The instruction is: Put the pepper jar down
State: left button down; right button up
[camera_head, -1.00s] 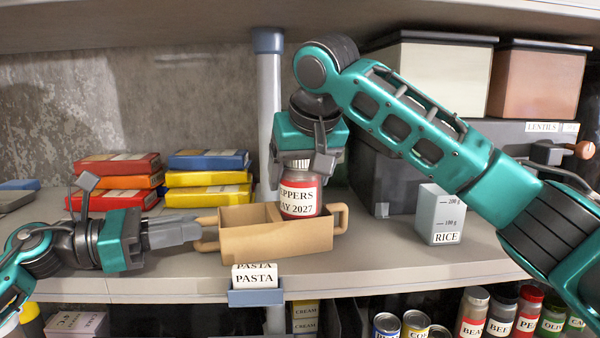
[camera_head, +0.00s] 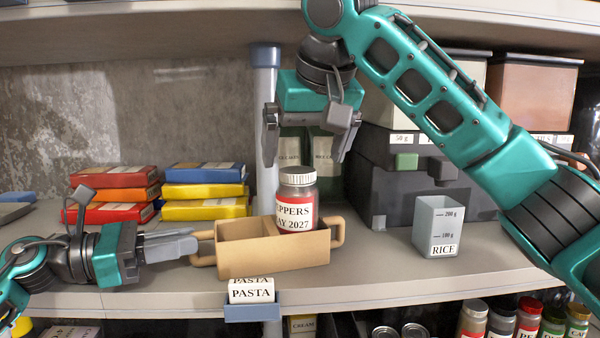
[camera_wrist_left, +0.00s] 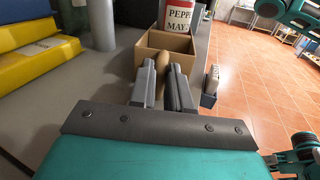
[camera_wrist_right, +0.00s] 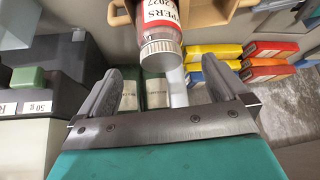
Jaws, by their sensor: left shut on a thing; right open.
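The pepper jar (camera_head: 296,204), red with a white lid and a label reading "PPERS AY 2027", stands upright in the right compartment of the tan two-part caddy (camera_head: 272,258). It also shows in the left wrist view (camera_wrist_left: 178,16) and the right wrist view (camera_wrist_right: 158,30). My right gripper (camera_head: 307,150) is open and empty above the jar, apart from it. My left gripper (camera_head: 196,246) is shut on the caddy's left handle (camera_head: 204,260); the handle shows between its fingers in the left wrist view (camera_wrist_left: 163,62). The caddy rests on the shelf.
Stacked red, orange, yellow and blue boxes (camera_head: 205,190) lie behind left. A post (camera_head: 264,110) stands behind the caddy. A grey rice container (camera_head: 440,228) stands right, with dark bins (camera_head: 400,190) behind. A pasta label holder (camera_head: 252,310) is on the shelf's front edge.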

jog(key=shift+v, duration=1.8)
pick_arm(q)
jog(key=c, duration=1)
grip_release()
jog(key=shift+a, duration=0.1)
